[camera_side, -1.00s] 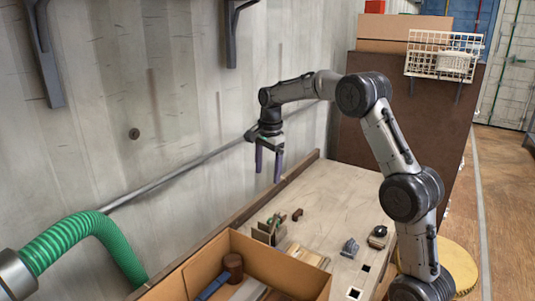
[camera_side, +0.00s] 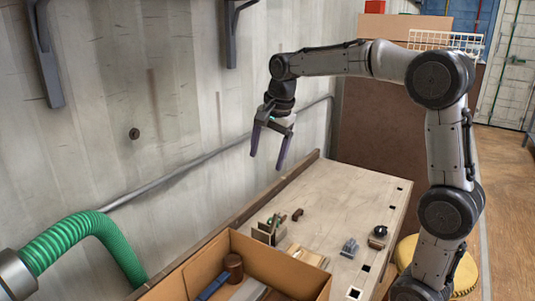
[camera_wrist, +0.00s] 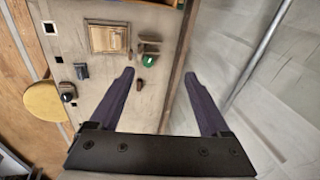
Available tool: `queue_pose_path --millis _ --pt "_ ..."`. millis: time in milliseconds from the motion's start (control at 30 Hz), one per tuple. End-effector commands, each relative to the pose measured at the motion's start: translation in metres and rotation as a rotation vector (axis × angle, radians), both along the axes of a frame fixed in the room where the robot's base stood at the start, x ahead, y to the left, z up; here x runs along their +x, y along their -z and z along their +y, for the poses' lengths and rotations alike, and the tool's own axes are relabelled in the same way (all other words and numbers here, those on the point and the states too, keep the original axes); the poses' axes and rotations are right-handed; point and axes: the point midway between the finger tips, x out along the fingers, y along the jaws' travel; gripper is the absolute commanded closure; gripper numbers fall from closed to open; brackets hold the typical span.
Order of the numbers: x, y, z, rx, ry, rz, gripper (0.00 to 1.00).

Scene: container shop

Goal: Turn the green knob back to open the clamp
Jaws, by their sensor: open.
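The green knob (camera_wrist: 148,61) shows in the wrist view on the small clamp (camera_wrist: 150,47), near the edge of the bench by the wall. In the side view the clamp (camera_side: 264,231) stands on the bench just behind the cardboard box, and its knob is small and hard to make out there. My gripper (camera_side: 266,161) is open and empty, well above the bench, with its purple fingers pointing down. In the wrist view the gripper (camera_wrist: 160,73) has its fingers wide apart, with the knob just beyond the left fingertip. Nothing touches the clamp.
A cardboard box (camera_side: 205,250) with several items stands in front of the clamp. A wooden piece (camera_side: 308,257), a grey block (camera_side: 349,248) and a dark round-topped item (camera_side: 379,232) are on the bench. The wall with its pipe (camera_side: 200,162) runs close behind. The bench's far end is clear.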

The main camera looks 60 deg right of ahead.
Motion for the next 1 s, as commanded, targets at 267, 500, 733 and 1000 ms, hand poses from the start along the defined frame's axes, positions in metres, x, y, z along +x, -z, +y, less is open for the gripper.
queue_pose_path --millis 267,500,733,1000 --pt "-0.002 -0.002 0.002 -0.002 -0.009 -0.003 0.19" --pt "0.003 -0.005 0.000 -0.016 -0.051 -0.009 0.19" --pt "0.038 0.040 -0.040 -0.008 -0.069 0.083 0.19" --pt "0.058 0.121 -0.099 0.044 -0.017 0.213 0.19"
